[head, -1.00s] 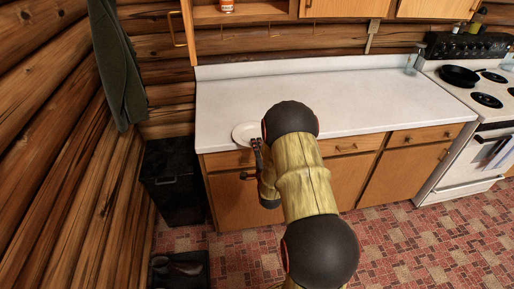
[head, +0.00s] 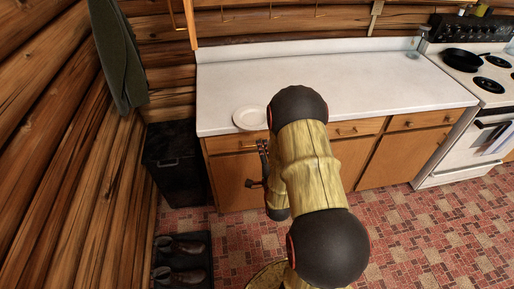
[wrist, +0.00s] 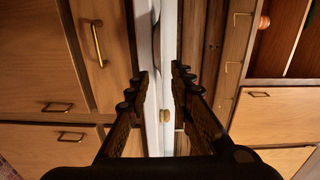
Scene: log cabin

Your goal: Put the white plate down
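The white plate (head: 250,118) lies flat on the white countertop (head: 340,85), close to its front left edge. My gripper (head: 258,165) is in front of the counter, below and nearer than the plate, and apart from it. In the wrist view my gripper (wrist: 160,76) is open, with two dark fingers spread and nothing held between them. The pale counter edge shows beyond the fingers there; I cannot make out the plate in that view. My arm covers part of the counter front in the head view.
A black bin (head: 175,165) stands left of the cabinets, and a tray with boots (head: 182,262) lies on the floor. A stove (head: 480,110) with a black pan (head: 462,60) is at the right. The countertop right of the plate is mostly clear.

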